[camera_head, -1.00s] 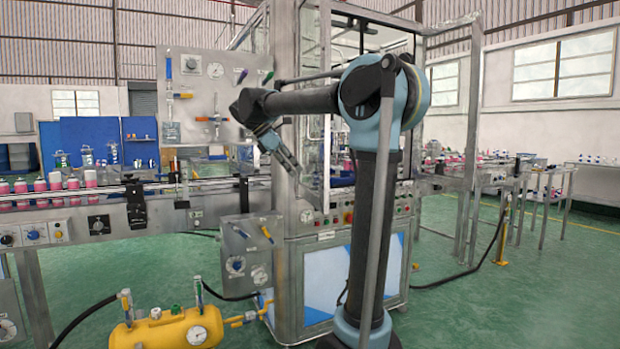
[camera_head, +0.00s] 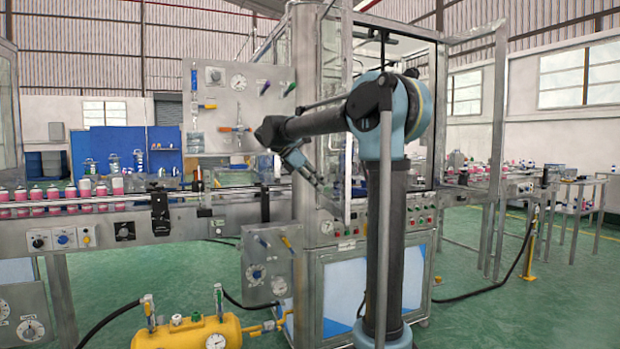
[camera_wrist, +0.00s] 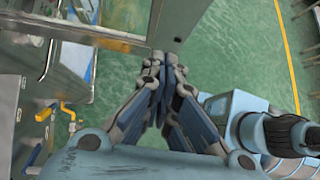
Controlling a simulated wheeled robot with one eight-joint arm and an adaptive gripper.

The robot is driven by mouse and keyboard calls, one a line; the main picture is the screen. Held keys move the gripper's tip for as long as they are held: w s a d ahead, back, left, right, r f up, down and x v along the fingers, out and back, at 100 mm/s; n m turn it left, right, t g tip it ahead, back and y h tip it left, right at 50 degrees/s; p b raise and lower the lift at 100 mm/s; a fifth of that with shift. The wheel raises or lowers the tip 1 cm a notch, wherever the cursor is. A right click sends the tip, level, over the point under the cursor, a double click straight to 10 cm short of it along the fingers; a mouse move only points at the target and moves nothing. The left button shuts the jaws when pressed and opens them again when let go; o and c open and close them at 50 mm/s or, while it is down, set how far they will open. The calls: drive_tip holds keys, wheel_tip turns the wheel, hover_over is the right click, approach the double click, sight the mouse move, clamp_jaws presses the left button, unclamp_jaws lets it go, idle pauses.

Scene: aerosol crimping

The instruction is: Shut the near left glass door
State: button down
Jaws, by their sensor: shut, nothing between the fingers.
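The near left glass door (camera_head: 347,120) is a clear pane in a thin metal frame at the front of the machine enclosure. It shows between the thick steel post and my arm, which hides part of it; how far open it stands is hard to tell. My gripper (camera_head: 314,181) is shut and empty, pointing down and right, and overlaps the post and door edge in the head view. In the wrist view my gripper (camera_wrist: 160,77) has its fingers together, close to a metal frame member (camera_wrist: 168,22). I cannot tell whether they touch.
The steel post (camera_head: 303,110) stands just left of the door. A control panel (camera_head: 268,262) and a yellow air tank (camera_head: 190,333) are low at the left front. A conveyor (camera_head: 130,213) with pink cans runs left. Another framed glass panel (camera_head: 470,110) stands at right. Green floor is open at right.

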sight(342, 194)
drive_tip(key=shift+w+d+f, duration=0.1)
drive_tip(key=shift+d+f, duration=0.05)
drive_tip(key=shift+d, duration=0.65)
drive_tip(key=shift+w+d+f, duration=0.1)
drive_tip(key=shift+w+d, duration=0.05)
drive_tip(key=shift+d, duration=0.65)
drive_tip(key=shift+w+d+f, duration=0.1)
drive_tip(key=shift+d+f, duration=0.05)
drive_tip(key=shift+d, duration=0.65)
